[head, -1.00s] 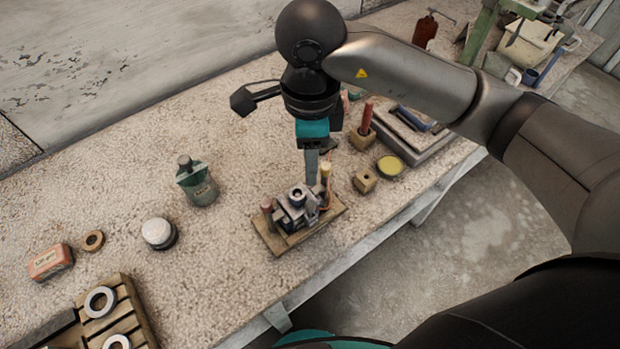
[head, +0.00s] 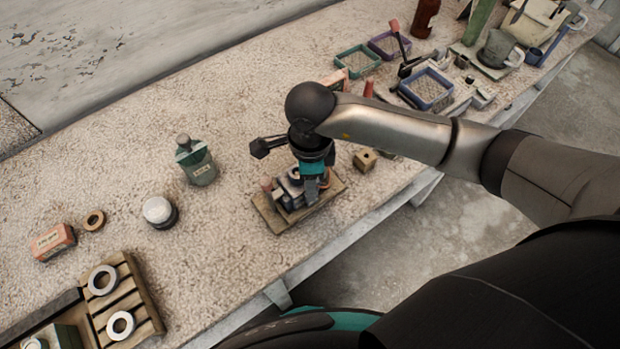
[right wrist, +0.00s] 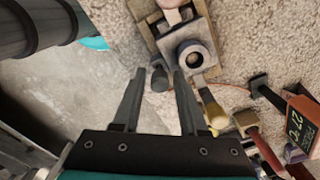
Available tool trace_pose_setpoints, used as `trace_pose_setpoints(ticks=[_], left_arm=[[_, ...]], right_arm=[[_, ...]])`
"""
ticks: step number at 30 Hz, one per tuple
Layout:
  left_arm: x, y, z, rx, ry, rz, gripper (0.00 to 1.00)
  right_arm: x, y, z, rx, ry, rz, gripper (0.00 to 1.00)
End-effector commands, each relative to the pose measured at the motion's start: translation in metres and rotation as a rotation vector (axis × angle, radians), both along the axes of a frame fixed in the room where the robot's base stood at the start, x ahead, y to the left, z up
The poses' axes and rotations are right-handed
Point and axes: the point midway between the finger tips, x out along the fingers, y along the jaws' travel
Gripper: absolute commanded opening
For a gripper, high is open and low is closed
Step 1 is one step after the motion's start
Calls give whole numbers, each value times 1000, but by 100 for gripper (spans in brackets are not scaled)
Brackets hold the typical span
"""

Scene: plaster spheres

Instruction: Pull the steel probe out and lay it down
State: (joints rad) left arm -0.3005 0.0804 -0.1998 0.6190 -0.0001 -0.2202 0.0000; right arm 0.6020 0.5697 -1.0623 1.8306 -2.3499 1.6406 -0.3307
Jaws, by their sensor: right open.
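My right gripper (head: 312,190) is open above the near right side of a small metal fixture (head: 288,185), which stands on a wooden board (head: 268,215). In the right wrist view, the fixture (right wrist: 188,48) has a round ring on top. A dark grey rounded knob (right wrist: 160,78) shows between the open fingertips (right wrist: 158,74), apparently untouched. It may be the top of the steel probe; I cannot tell for sure. In the head view the gripper hides much of this side. My left gripper is not in view.
A green bottle (head: 196,162), a round white-topped jar (head: 159,211) and a slotted wooden rack (head: 142,300) stand left. A small wooden block (head: 365,160) is right. Bench between bottle and fixture is clear.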

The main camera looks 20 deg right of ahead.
Motion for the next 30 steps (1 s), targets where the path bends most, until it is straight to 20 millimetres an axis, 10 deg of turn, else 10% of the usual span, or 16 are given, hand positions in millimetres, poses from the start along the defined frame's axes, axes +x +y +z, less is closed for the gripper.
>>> trace_pose_setpoints(ticks=[6,17,25,26,30], left_arm=[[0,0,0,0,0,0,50],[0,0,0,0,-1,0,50],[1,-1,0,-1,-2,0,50],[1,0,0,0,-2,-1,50],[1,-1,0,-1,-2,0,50]], right_arm=[[0,0,0,1,0,0,40],[0,0,0,1,1,0,0],[0,0,0,1,0,0,0],[0,0,0,1,0,0,24],[0,0,0,1,0,0,8]])
